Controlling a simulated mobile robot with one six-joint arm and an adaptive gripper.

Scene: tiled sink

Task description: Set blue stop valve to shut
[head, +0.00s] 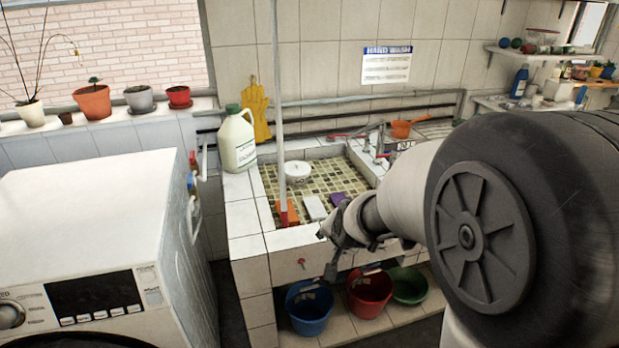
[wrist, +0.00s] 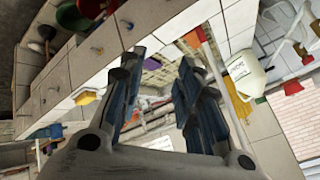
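A small blue handle, seemingly the blue stop valve (wrist: 97,50), is on the tiled front of the sink in the wrist view. It is too small there to tell how its handle is turned. In the head view I cannot make it out; my arm and gripper cover that part of the sink front. My gripper (head: 328,252) is in front of the sink's front edge. In the wrist view my gripper (wrist: 160,66) has its two fingers spread with nothing between them. The blue handle lies to the left of the fingers there, apart from them.
A red handle (head: 301,262) is on the sink front, left of my gripper. The sink basin (head: 270,185) holds a pot, sponges and a red-ended pole. Blue (head: 309,312), red (head: 369,300) and green (head: 409,290) containers stand below. A washing machine (head: 95,240) is at left.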

